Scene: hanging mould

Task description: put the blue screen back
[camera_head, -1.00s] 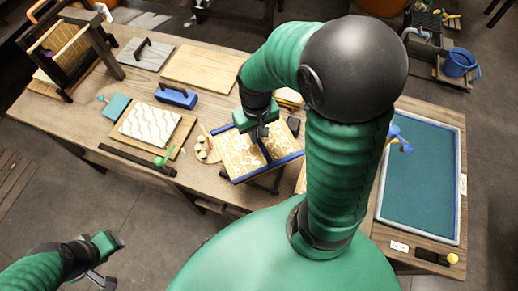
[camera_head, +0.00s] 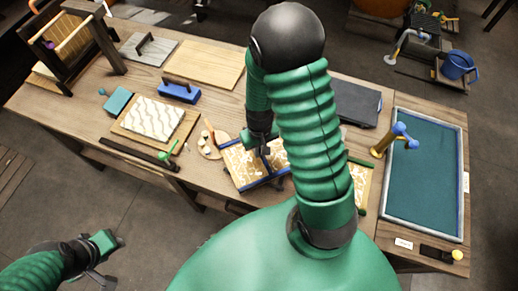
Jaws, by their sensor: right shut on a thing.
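The blue screen (camera_head: 240,168) is a flat panel with a white-and-tan pattern, blue edge strips and a blue bar across its middle. It is at the front edge of the table, at mid-picture. My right gripper (camera_head: 263,148) is over it, shut on its blue bar. My arm hides the screen's right part, and I cannot tell whether it rests on anything. My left gripper (camera_head: 108,252) is low at the left, off the table, with nothing seen in it; its fingers are unclear.
A green-edged screen (camera_head: 359,187) lies right of my arm. Farther right is a blue-grey framed tray (camera_head: 425,175), with a brass-and-blue tool (camera_head: 393,140) at its left edge. A patterned board (camera_head: 153,120) and a blue block with a handle (camera_head: 179,92) are left. A dark flat case (camera_head: 361,103) lies behind.

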